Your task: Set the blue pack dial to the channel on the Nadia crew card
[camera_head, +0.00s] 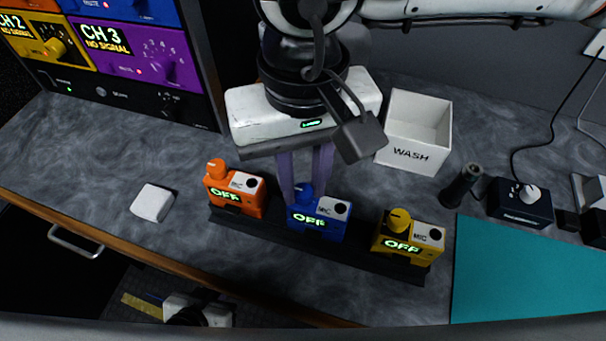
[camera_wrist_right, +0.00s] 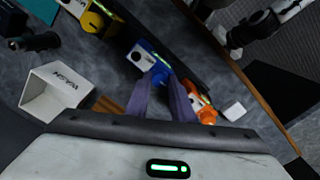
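The blue pack (camera_head: 318,222) sits in the middle of a black rail between two other packs. Its display reads OFF. Its blue dial (camera_head: 303,190) is partly hidden by my right gripper (camera_head: 305,196), whose two purple fingers reach down on either side of it. The right wrist view shows the fingertips (camera_wrist_right: 166,82) at the blue pack (camera_wrist_right: 146,54). Whether they touch or grip the dial is unclear. A white and dark part below the desk edge looks like my left gripper (camera_head: 197,312); its fingers are not clear. I see no readable Nadia crew card.
An orange pack (camera_head: 236,190) and a yellow pack (camera_head: 410,238), both reading OFF, flank the blue one. A white WASH box (camera_head: 416,130) stands behind. A small white block (camera_head: 152,203) lies left; a teal mat (camera_head: 530,270) lies right. The monitor rack (camera_head: 125,60) stands at left.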

